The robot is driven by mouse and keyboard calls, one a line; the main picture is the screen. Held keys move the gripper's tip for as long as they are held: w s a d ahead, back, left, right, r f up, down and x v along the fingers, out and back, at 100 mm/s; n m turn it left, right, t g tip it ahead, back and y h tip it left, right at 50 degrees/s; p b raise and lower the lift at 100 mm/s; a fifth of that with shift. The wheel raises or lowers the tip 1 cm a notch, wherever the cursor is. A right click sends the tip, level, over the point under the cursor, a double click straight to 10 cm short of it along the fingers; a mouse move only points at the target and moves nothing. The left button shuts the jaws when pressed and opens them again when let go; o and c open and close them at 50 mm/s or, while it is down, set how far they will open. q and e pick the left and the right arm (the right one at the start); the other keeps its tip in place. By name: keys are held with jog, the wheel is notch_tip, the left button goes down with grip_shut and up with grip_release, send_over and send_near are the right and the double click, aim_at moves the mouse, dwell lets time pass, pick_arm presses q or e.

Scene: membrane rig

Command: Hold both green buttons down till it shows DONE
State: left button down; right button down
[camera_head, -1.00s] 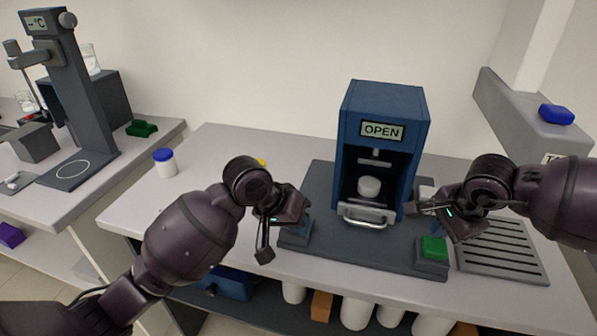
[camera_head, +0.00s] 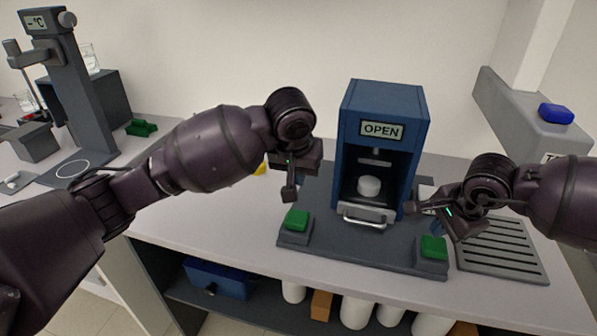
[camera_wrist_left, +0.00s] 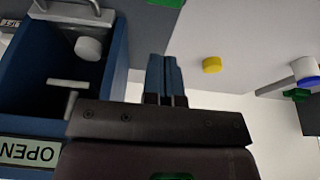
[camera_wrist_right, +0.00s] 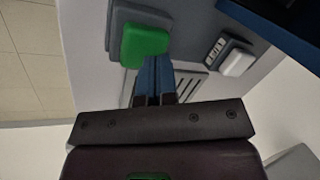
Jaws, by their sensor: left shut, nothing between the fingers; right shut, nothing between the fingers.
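The blue membrane rig (camera_head: 384,112) stands on a dark base plate with its display (camera_head: 381,131) reading OPEN. A white round piece (camera_head: 369,186) sits inside, behind a silver handle (camera_head: 364,217). The left green button (camera_head: 297,220) and the right green button (camera_head: 433,247) sit on grey blocks at the front corners of the plate. My left gripper (camera_head: 289,193) is shut and empty, above and behind the left button. My right gripper (camera_head: 426,207) is shut and empty, above and behind the right button. The right button also shows in the right wrist view (camera_wrist_right: 144,45), just beyond the fingertips.
A slotted grey tray (camera_head: 502,251) lies right of the base plate. A blue item (camera_head: 556,113) rests on a ledge at the right. A yellow cap (camera_wrist_left: 211,65) is on the bench left of the rig. The bench's left front is clear.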

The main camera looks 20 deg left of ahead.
pick_arm(q)
jog(key=shift+f, duration=3.15)
